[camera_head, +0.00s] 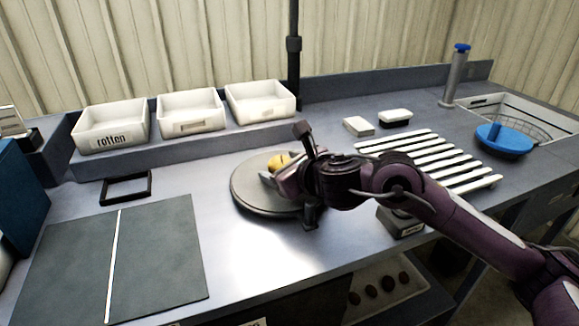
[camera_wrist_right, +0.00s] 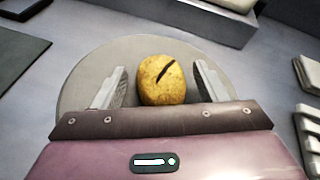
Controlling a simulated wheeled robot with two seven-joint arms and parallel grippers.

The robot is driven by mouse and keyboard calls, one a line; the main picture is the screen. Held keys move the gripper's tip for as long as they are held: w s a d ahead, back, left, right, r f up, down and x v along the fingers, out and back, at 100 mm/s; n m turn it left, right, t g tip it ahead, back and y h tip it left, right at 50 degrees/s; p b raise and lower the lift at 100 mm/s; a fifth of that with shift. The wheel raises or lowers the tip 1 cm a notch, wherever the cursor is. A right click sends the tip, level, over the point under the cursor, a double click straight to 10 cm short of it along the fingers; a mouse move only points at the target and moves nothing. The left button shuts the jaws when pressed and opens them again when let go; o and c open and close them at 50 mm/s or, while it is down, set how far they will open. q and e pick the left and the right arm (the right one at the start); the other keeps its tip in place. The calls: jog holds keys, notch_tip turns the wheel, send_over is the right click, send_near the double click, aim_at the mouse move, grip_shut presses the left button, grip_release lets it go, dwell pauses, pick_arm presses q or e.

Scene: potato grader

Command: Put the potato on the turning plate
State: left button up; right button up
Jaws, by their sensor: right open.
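The yellow potato (camera_wrist_right: 162,82) has a dark slit-like mark on its top. In the right wrist view it lies on the round grey turning plate (camera_wrist_right: 85,88), between the two fingers of my right gripper (camera_wrist_right: 160,88). Gaps show between the fingers and the potato, so the jaws are open around it. In the head view the potato (camera_head: 279,162) shows on the plate (camera_head: 250,192), partly hidden by my right gripper (camera_head: 274,176). My left gripper is in neither view.
Three white bins stand behind, one labelled "rotten" (camera_head: 110,139). A dark mat (camera_head: 160,255) lies at left. A white slatted rack (camera_head: 440,160) and a blue round object (camera_head: 505,144) are at right. A black frame (camera_head: 126,190) lies left of the plate.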

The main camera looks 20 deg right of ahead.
jog(key=shift+s+d+r, duration=0.1)
jog(key=shift+s+r, duration=0.05)
jog(key=shift+r, duration=0.1)
jog(key=p+v, duration=0.1)
jog(key=v, duration=0.9)
jog(key=shift+f, duration=0.1)
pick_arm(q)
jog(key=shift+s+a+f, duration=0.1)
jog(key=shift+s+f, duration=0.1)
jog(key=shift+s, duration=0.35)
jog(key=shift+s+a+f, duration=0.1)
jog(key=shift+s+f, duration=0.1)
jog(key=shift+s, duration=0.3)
pick_arm(e)
jog(key=shift+v, duration=0.85)
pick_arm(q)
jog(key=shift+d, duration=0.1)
